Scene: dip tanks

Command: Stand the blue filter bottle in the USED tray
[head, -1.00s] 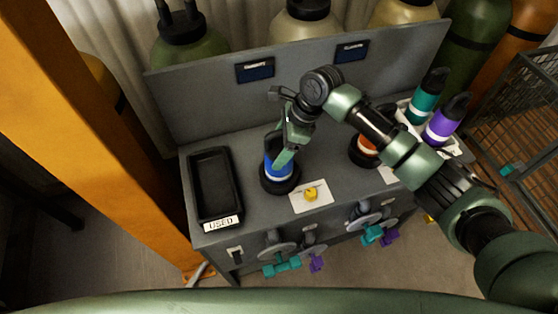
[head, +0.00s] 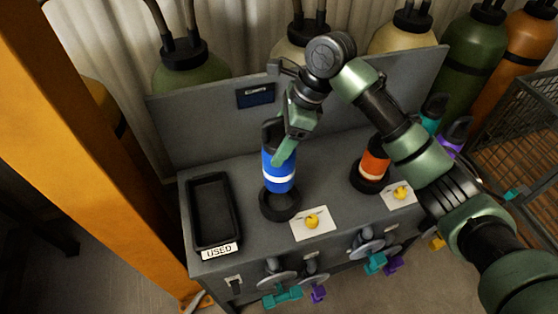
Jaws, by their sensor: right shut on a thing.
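The blue filter bottle (head: 279,172) has a white band and a black top. It is upright above a black ring holder (head: 279,204) on the grey bench, its lower end at or just over the ring. My right gripper (head: 284,152) is shut on the bottle's upper part and hides some of it. The USED tray (head: 235,222) is a black, empty, shallow tray left of the bottle, with a white "USED" label on its front edge. My left gripper is not in view.
An orange bottle (head: 375,160) stands in another black ring at right. Cards with yellow knobs (head: 312,221) lie in front of the rings. A grey back panel (head: 200,124) rises behind, and an orange post (head: 85,150) stands left. The bench between tray and ring is clear.

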